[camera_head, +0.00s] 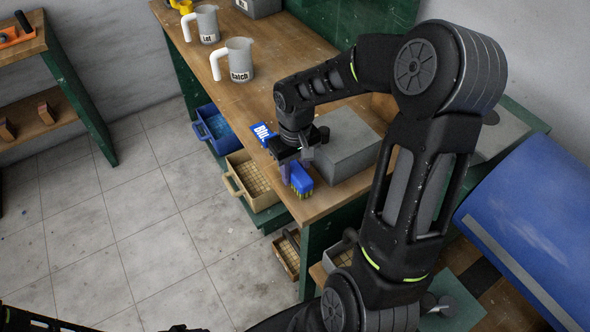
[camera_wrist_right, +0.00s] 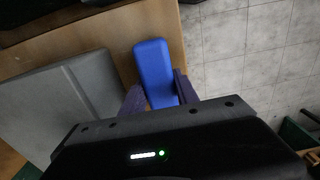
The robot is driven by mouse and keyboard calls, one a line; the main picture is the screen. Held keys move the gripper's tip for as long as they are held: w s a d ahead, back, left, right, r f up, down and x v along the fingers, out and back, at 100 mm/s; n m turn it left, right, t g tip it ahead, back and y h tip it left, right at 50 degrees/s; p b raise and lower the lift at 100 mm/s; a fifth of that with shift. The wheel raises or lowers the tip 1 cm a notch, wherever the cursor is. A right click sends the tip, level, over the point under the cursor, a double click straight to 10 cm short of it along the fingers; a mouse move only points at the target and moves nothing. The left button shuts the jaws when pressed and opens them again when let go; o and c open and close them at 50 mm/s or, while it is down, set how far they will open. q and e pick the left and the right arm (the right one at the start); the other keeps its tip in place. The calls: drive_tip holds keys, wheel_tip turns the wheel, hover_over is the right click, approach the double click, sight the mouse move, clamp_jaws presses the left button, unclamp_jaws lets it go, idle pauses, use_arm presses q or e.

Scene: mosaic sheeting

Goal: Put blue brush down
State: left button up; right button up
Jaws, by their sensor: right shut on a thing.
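The blue brush (camera_head: 301,180) is at the front edge of the wooden workbench, beside a grey box; yellow bristles show at its lower side. My right gripper (camera_head: 293,172) is shut on it from above. In the right wrist view the blue brush (camera_wrist_right: 155,72) lies between the two purple-grey fingers of the right gripper (camera_wrist_right: 157,97). Whether the brush touches the bench top is hard to tell. A blue label card (camera_head: 262,133) stands on the bench just behind the gripper. My left gripper is not in view; only dark arm parts show at the bottom left.
The grey box (camera_head: 347,146) stands close to the right of the gripper. Two labelled pitchers (camera_head: 238,62) stand farther back on the workbench (camera_head: 226,96). A blue bin (camera_head: 217,129) and a tan bin (camera_head: 252,180) sit below the bench's front edge. Tiled floor is open at left.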

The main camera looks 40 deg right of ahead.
sight(295, 167)
drive_tip(key=shift+f, duration=0.2)
drive_tip(key=o, duration=1.2)
drive_tip(key=shift+r, duration=0.1)
wheel_tip(295, 167, up, 12)
drive_tip(key=shift+r, duration=0.1)
